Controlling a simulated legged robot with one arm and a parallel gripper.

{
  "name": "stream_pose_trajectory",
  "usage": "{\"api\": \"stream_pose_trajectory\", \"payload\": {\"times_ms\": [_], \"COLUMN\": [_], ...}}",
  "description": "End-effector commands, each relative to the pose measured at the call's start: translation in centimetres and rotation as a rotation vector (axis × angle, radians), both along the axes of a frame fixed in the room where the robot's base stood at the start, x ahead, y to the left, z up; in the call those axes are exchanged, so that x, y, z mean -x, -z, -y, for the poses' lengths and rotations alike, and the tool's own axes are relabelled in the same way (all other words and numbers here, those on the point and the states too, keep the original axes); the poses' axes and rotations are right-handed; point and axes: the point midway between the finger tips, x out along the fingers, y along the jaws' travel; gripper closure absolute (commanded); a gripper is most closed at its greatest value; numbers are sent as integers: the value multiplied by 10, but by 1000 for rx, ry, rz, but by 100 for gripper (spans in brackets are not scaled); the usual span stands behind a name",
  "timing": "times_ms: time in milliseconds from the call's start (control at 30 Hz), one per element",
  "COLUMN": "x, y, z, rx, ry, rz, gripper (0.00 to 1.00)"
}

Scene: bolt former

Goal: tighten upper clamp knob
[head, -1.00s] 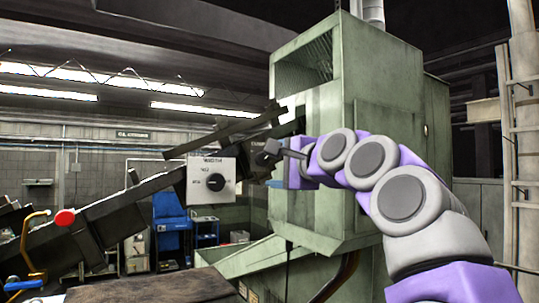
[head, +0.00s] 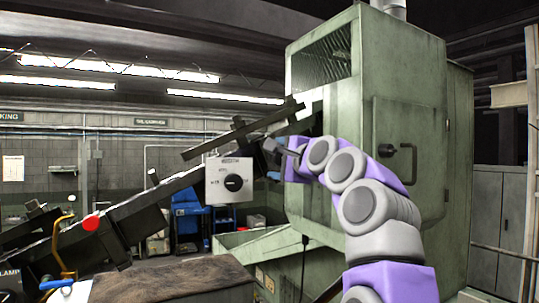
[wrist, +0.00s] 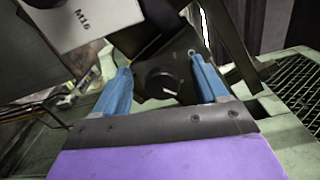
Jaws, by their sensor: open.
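A round black knob (wrist: 163,81) with a white pointer mark sits on a dark plate in the wrist view; I take it for the upper clamp knob, though no label on it is readable. My gripper (wrist: 159,68) is open, its blue fingers on either side of the knob in the picture. I see no contact with the knob, and the depth between them is unclear. In the head view my gripper (head: 279,162) is at the upper end of the sloped dark rail (head: 170,188), and the knob there is not clearly visible.
A white panel (head: 219,190) with a black dial hangs left of my gripper; its corner marked M16 (wrist: 97,20) fills the upper left wrist view. The green machine housing (head: 340,110) stands behind my arm. A red ball handle (head: 91,222) is on the lower rail.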

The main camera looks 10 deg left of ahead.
Motion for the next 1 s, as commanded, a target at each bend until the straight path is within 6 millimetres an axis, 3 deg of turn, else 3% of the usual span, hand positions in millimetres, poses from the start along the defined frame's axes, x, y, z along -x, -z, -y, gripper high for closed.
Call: {"api": "stream_pose_trajectory", "payload": {"times_ms": [400,1000], "x": [2,1], "y": [1,-1], "z": [-6,-2], "rx": [-365,-569], "ry": [-2,0], "rz": [-254,-394], "gripper": [28,28]}}
